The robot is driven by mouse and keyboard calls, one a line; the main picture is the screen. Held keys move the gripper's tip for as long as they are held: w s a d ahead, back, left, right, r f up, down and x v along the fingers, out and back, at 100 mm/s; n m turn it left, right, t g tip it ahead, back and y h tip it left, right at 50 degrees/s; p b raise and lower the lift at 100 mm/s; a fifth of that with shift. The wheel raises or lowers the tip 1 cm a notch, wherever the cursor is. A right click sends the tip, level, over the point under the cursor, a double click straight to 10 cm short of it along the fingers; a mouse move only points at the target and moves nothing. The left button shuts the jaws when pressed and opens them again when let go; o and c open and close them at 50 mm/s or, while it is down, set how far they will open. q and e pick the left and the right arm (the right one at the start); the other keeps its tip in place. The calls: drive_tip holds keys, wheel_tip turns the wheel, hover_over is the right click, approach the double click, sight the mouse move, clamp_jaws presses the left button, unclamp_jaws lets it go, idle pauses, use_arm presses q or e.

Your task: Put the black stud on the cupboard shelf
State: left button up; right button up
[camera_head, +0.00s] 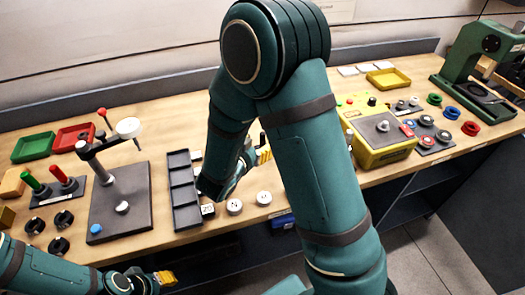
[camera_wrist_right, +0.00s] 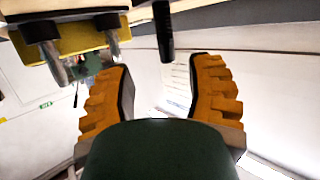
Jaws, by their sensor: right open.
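A black upright rod (camera_wrist_right: 163,30), which may be the black stud, shows at the top of the right wrist view, beyond the gap between my fingers and apart from them. My right gripper (camera_wrist_right: 163,100) is open with nothing between its orange fingers. In the head view the right gripper (camera_head: 264,152) is over the middle of the bench, partly hidden behind my own forearm. My left gripper (camera_head: 165,278) is low at the left, in front of the bench; its fingers are too small to judge. The dark cupboard shelf (camera_head: 432,178) shows under the bench at the right.
The bench holds a dark compartment tray (camera_head: 184,205), a grey stand (camera_head: 120,205), a yellow box (camera_head: 385,150) with buttons, and a green press (camera_head: 485,65). Several black rings lie at the left. A yellow body (camera_wrist_right: 90,45) with metal posts is near the right gripper.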

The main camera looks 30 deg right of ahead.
drive_tip(key=x, duration=0.5)
drive_tip(key=shift+w+f+b, duration=0.15)
drive_tip(key=shift+w+b, duration=0.25)
drive_tip(key=shift+w, duration=0.1)
clamp_jaws()
